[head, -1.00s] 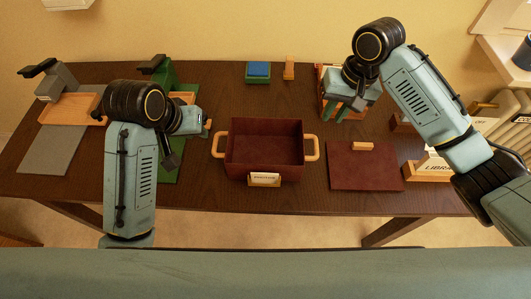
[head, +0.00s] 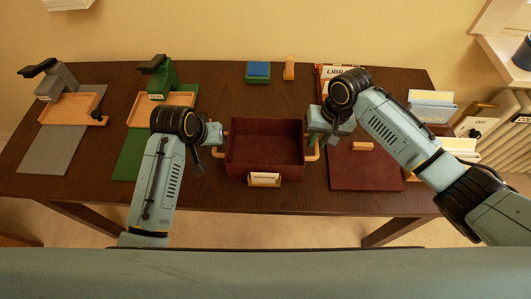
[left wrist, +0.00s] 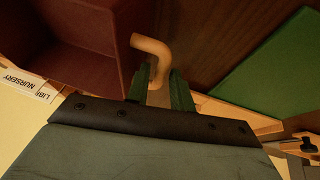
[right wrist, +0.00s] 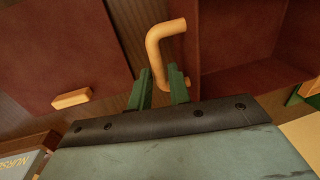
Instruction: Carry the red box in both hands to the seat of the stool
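The red box (head: 290,171), open-topped and empty, stands upright on the dark desk with a tan handle on each side. My left gripper (head: 219,135) is at its left handle. In the left wrist view the fingers (left wrist: 160,88) are apart, with the left handle (left wrist: 150,45) between them. My right gripper (head: 314,135) is at the right handle, partly hidden by its own wrist. In the right wrist view its fingers (right wrist: 161,88) are apart, with the right handle (right wrist: 155,48) between or just beyond their tips. No stool is recognisable in these views.
A dark red lid (head: 360,176) with a wooden grip lies right of the box. A green stand (head: 160,80) and a grey stand (head: 62,80) with wooden trays are at left. A blue-topped green block (head: 258,72) sits behind the box. Card holders (head: 430,110) stand at right.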

